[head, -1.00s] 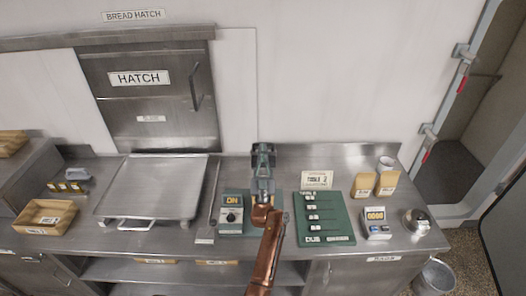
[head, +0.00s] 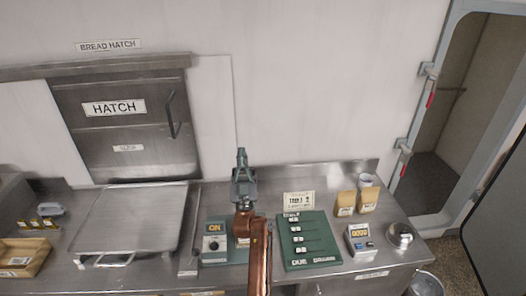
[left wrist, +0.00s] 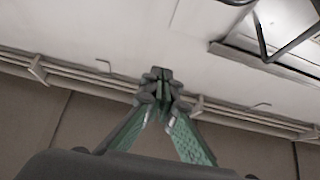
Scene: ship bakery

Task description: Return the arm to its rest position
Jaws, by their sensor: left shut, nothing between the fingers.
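My left gripper (head: 241,157) shows in the middle of the head view, pointing up and away at the end of my copper-coloured arm. It is raised in front of the wall, above the counter (head: 375,240), between the ON switch box (head: 214,244) and the green board (head: 309,256). In the left wrist view the green fingers (left wrist: 160,80) meet at their tips with nothing between them. Behind them are the pale wall or ceiling and several pipes. My right gripper is not in view.
A metal tray (head: 130,222) lies on the counter below the closed hatch (head: 128,125). A small display box (head: 359,240), a round metal item (head: 400,235) and tan packets (head: 367,200) stand at right. A wooden box (head: 22,258) is at left. An open doorway (head: 455,130) is far right.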

